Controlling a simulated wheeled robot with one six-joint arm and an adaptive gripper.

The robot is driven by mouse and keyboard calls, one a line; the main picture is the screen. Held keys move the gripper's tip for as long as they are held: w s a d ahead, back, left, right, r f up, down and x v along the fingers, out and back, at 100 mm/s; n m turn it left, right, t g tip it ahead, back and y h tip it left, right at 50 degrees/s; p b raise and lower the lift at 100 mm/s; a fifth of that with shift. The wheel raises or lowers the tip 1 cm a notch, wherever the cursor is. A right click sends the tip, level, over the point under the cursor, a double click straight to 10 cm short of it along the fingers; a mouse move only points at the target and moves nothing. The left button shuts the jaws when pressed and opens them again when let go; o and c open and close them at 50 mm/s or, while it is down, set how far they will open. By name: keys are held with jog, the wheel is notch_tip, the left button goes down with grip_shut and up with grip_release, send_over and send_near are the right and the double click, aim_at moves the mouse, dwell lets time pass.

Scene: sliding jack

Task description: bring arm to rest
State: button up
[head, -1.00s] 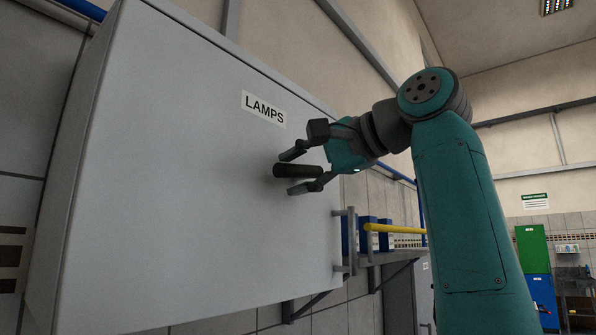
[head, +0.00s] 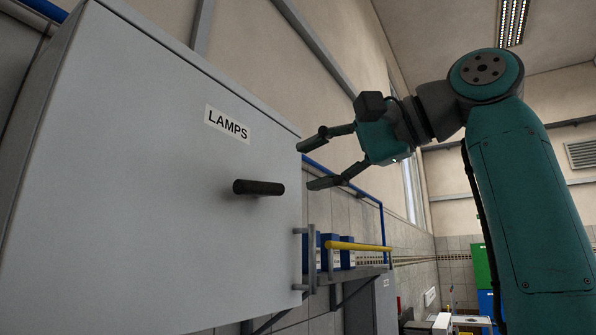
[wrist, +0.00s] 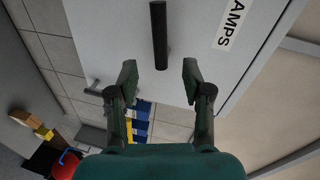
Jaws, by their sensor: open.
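My gripper (head: 312,164) is open and empty in the head view, to the right of a grey cabinet door (head: 130,190) labelled LAMPS. A black cylindrical handle (head: 258,187) sticks out of the door, to the left of my fingertips and apart from them. In the wrist view my gripper (wrist: 158,82) shows two spread fingers with nothing between them. The handle (wrist: 159,35) lies ahead of the fingertips there, against the door (wrist: 115,30). The door looks shut.
A wall shelf (head: 360,272) with blue boxes (head: 330,250) and a yellow bar (head: 358,246) stands right of the cabinet, below my gripper. A blue pipe (head: 345,185) runs along the wall behind. The space right of the door around my arm looks open.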

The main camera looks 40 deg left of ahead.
jog(key=shift+d, duration=0.25)
dwell(0.4)
